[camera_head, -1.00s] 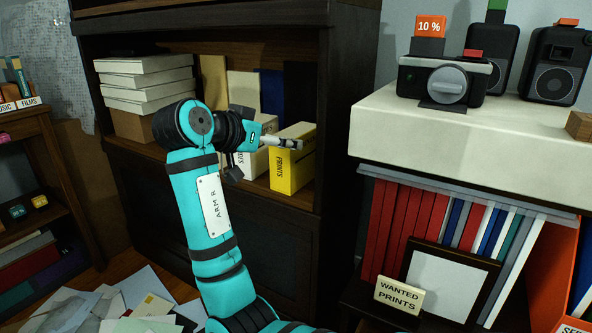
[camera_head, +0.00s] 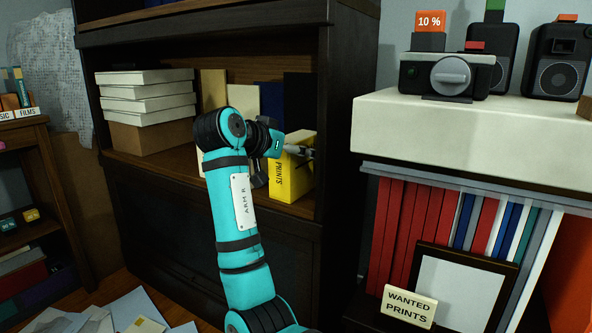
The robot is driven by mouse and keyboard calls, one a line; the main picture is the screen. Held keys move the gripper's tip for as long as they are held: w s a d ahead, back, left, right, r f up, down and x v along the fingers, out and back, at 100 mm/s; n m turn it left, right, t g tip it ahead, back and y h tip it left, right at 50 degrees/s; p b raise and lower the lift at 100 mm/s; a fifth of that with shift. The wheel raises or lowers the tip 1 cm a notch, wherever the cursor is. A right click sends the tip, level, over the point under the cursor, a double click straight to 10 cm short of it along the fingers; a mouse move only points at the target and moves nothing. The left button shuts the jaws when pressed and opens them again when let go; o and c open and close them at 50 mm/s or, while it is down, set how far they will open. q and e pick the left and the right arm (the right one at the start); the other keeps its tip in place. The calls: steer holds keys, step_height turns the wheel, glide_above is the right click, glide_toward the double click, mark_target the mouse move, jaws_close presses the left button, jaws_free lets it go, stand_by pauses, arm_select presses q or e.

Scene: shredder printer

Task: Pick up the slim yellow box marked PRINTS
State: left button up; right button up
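The slim yellow box (camera_head: 283,180) marked PRINTS stands upright on the cabinet shelf, near the right side wall. Its lettering runs down the narrow front face. My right gripper (camera_head: 309,152), on the teal arm labelled ARM R, reaches across the upper part of the box. Its fingers point right and overlap the box's top in the picture. I cannot tell whether they touch it or how far apart they are. The box still stands on the shelf. My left gripper is not in view.
A pale box, mostly hidden by my arm, stands left of the yellow one. Stacked white boxes (camera_head: 148,92) fill the shelf's left end. Upright folders (camera_head: 243,92) stand behind. A WANTED PRINTS sign (camera_head: 409,306) and frame (camera_head: 455,285) stand at the right.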

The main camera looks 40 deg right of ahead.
steer(key=shift+c, duration=0.3)
steer(key=c, duration=1.3)
